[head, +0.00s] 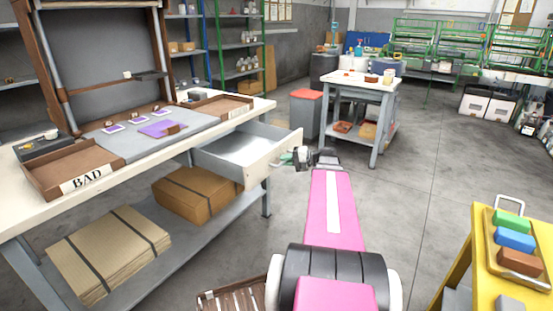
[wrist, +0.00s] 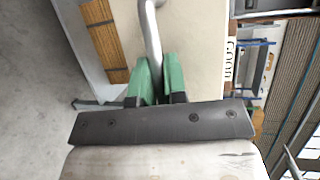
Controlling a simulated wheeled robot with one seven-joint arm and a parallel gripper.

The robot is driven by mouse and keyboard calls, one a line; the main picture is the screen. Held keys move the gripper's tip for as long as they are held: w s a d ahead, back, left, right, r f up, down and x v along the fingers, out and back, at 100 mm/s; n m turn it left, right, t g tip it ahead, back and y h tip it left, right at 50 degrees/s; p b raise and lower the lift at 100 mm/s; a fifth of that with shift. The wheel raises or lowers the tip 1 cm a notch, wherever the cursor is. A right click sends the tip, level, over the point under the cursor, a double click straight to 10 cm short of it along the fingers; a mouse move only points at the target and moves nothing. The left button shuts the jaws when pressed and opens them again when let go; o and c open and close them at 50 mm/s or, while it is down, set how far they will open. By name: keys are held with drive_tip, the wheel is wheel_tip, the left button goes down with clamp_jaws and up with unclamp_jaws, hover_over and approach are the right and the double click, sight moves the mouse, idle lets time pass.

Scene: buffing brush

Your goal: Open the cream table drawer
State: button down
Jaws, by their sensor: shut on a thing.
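The cream table drawer (head: 272,160) stands pulled out from under the long workbench (head: 150,176) in the head view, with its grey inside showing and nothing seen in it. Its cream front also fills the middle of the wrist view (wrist: 196,45). A bent grey metal handle (wrist: 150,30) runs down between the green fingers of my gripper (wrist: 159,75). My gripper is shut on this handle. In the head view my gripper (head: 289,159) is at the drawer's front, partly hidden by my wrist.
A brown tray marked BAD (head: 88,168) and a purple item (head: 160,129) lie on the bench. Cardboard boxes (head: 195,194) sit on its lower shelf. A yellow table (head: 490,270) with coloured blocks stands at right. A white table (head: 358,88) stands behind. Floor between is clear.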

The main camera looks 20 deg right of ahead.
drive_tip(key=shift+s+d, duration=0.2)
drive_tip(key=shift+s, duration=0.15)
drive_tip(key=c, duration=1.2)
unclamp_jaws()
drive_tip(key=shift+d, duration=0.1)
drive_tip(key=v, duration=1)
drive_tip(key=shift+s+d+r, duration=0.1)
drive_tip(key=shift+s+d, duration=0.05)
drive_tip(key=shift+d, duration=0.1)
